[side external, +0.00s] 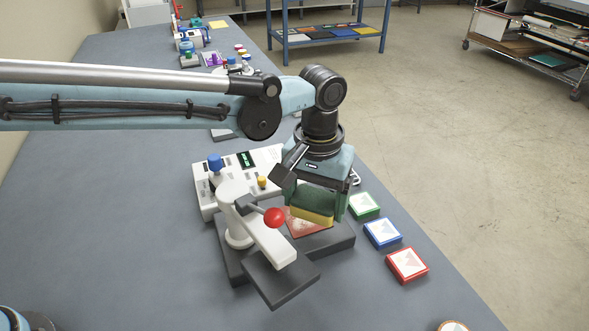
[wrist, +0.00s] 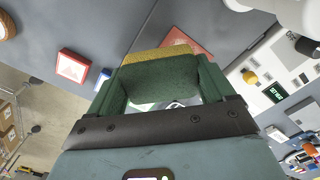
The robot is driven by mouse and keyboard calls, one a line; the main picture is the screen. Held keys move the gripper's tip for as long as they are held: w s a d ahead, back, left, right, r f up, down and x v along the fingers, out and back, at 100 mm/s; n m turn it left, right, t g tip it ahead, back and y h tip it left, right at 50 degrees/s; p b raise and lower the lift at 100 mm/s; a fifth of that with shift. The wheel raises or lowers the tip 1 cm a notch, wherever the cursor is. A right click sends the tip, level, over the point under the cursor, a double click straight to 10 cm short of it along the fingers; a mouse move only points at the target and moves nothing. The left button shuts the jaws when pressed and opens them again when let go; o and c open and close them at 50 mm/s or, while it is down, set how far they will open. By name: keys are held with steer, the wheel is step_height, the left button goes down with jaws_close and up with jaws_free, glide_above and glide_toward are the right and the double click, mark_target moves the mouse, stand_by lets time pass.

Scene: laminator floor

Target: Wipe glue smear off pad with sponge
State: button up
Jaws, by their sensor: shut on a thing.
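My gripper (side external: 315,203) is shut on a sponge (side external: 312,216) with a yellow layer and a dark green layer. In the wrist view the sponge (wrist: 160,80) sits between the two green fingers. The sponge is over a reddish square pad (side external: 302,230) on the dark base of the white press. The pad also shows past the sponge's edge in the wrist view (wrist: 194,46). The sponge hides part of the pad. I cannot tell whether they touch, and I cannot make out the glue smear clearly.
The white press arm with a red knob (side external: 274,217) stands close left of my gripper. A white control box (side external: 208,190) is behind it. Green (side external: 364,206), blue (side external: 382,234) and red (side external: 407,265) blocks line the table's right edge. The left tabletop is clear.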

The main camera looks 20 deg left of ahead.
mark_target(314, 232)
steer(key=shift+f, duration=1.6)
steer(key=shift+w+a+f, duration=0.25)
steer(key=shift+f, duration=0.2)
steer(key=shift+w+a+f, duration=0.2)
steer(key=shift+f, duration=0.2)
steer(key=shift+c, duration=0.4)
steer(key=shift+w+a+f, duration=0.1)
steer(key=shift+w+a, duration=1.75)
steer(key=shift+s+d, duration=0.35)
steer(key=shift+d, duration=0.05)
steer(key=shift+s+d, duration=1.9)
steer(key=shift+s, duration=0.05)
steer(key=shift+w+a, duration=2.1)
steer(key=shift+a, duration=0.05)
steer(key=shift+w+a, duration=0.3)
steer(key=shift+w, duration=0.05)
steer(key=shift+s+d, duration=2.55)
steer(key=shift+w+a+r, duration=0.1)
steer(key=shift+a+r, duration=0.05)
steer(key=shift+r, duration=3.95)
